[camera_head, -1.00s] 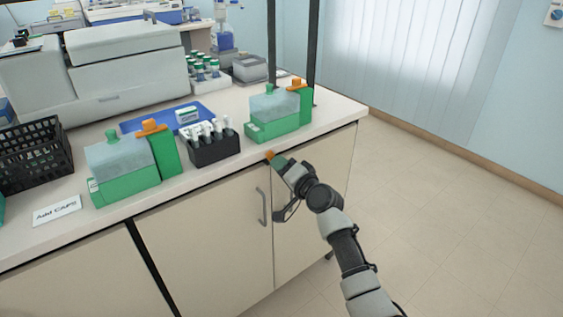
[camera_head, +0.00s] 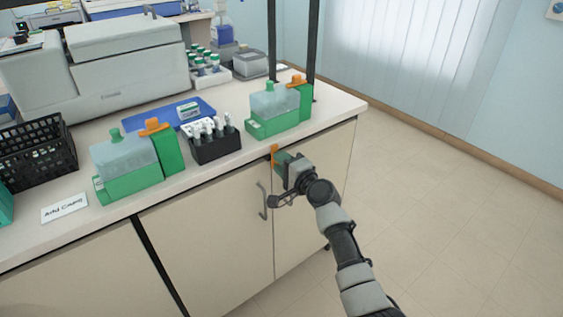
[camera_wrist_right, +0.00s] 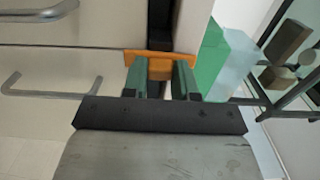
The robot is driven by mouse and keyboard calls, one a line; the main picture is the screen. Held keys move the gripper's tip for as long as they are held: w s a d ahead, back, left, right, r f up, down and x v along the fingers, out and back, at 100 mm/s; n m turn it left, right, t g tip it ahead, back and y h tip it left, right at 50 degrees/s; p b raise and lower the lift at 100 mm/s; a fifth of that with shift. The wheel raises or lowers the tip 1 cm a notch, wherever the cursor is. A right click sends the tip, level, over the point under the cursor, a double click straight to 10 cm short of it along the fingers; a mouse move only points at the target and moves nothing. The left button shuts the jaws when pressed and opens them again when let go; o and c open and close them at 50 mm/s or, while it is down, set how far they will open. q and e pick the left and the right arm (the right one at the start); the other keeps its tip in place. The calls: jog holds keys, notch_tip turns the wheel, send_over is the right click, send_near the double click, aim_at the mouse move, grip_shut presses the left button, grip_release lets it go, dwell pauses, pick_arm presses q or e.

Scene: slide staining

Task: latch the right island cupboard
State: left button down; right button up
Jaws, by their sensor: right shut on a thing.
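The right island cupboard has a pale door (camera_head: 225,235) with a grey bar handle (camera_head: 262,201) and a narrower pale panel (camera_head: 305,225) to its right. Both look flush with the front. An orange latch piece (camera_head: 274,154) is at the cupboard's top edge, just under the counter. My right gripper (camera_head: 281,160) is at this latch, its green fingers shut on it. In the right wrist view the orange bar (camera_wrist_right: 161,66) lies crosswise, its middle between the fingertips (camera_wrist_right: 160,80). Its mount is partly hidden. My left gripper is out of view.
The white counter (camera_head: 345,108) overhangs just above my gripper. Green-based jars (camera_head: 277,107) and a black rack (camera_head: 215,148) stand near its edge. Another handle (camera_wrist_right: 40,12) shows in the wrist view. The floor (camera_head: 450,220) to the right is clear.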

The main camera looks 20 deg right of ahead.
dwell(0.3)
jog(key=o, duration=0.9)
jog(key=shift+d, duration=0.1)
jog(key=p+v, duration=0.1)
jog(key=v, duration=0.9)
jog(key=shift+s+d, duration=0.1)
jog(key=shift+s, duration=0.3)
